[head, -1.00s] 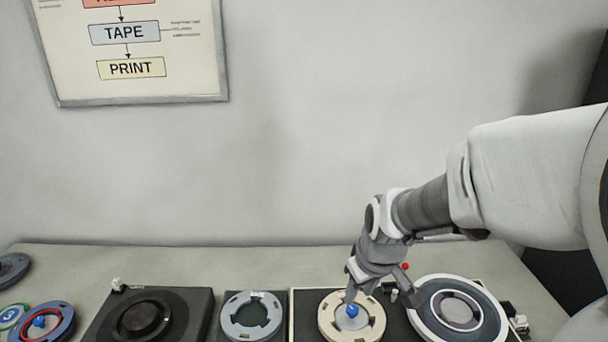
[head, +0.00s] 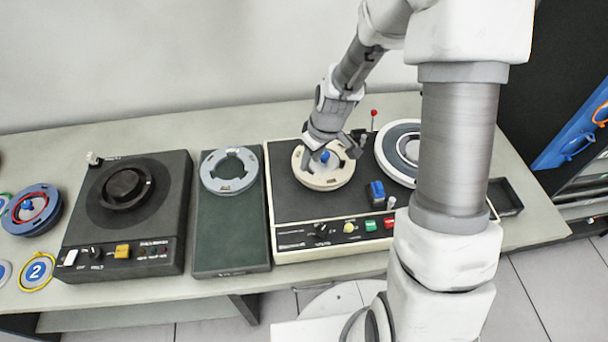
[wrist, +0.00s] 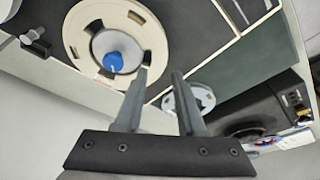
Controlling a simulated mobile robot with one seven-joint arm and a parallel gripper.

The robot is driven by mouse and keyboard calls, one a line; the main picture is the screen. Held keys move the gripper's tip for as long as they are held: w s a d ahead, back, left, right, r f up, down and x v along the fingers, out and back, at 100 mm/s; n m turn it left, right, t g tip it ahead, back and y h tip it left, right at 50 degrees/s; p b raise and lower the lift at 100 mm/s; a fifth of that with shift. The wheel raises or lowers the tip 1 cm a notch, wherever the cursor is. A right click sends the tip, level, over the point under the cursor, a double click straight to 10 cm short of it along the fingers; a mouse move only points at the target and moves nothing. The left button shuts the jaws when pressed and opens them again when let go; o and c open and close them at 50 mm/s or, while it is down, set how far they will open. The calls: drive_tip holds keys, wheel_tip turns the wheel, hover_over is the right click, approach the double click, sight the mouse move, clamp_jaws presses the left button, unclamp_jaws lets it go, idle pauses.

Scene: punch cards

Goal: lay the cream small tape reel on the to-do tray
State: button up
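The cream small tape reel (head: 309,178) lies flat on the tape machine's deck, around a hub with a blue knob (head: 325,156). My gripper (head: 338,152) is low at the reel's back right side, fingers pointing down. In the wrist view my gripper (wrist: 158,76) is open, with one finger over the cream reel (wrist: 151,40) and the other just outside its rim. I cannot tell whether they touch it. A dark green flat tray (head: 229,235) stands left of the machine, with a grey-blue reel (head: 229,171) at its back end. No to-do label is readable.
The cream-edged tape machine (head: 283,243) also carries a larger white-and-grey reel (head: 400,146) and a red-tipped lever (head: 374,114). A black turntable unit (head: 165,215) stands left. A small black tray (head: 507,197) is at right. The green tray's front is bare.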

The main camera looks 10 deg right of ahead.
sight(305, 175)
drive_tip(key=b+x, duration=0.5)
drive_tip(key=x, duration=0.2)
drive_tip(key=shift+w+f, duration=0.1)
drive_tip(key=shift+f, duration=0.15)
drive_tip(key=shift+c, duration=0.3)
clamp_jaws()
idle(0.9)
drive_tip(key=shift+r, duration=0.2)
drive_tip(key=shift+w+a+p+v, duration=0.2)
drive_tip(key=shift+p+v, duration=0.4)
drive_tip(key=shift+v, duration=0.35)
drive_tip(key=shift+w+a+p+v, duration=0.1)
drive_tip(key=shift+w+p+v, duration=0.05)
drive_tip(key=shift+p+v, duration=0.65)
drive_tip(key=shift+w+a+p+v, duration=0.15)
drive_tip(key=shift+p+v, duration=0.3)
drive_tip(key=shift+v, duration=0.6)
drive_tip(key=shift+r, duration=0.2)
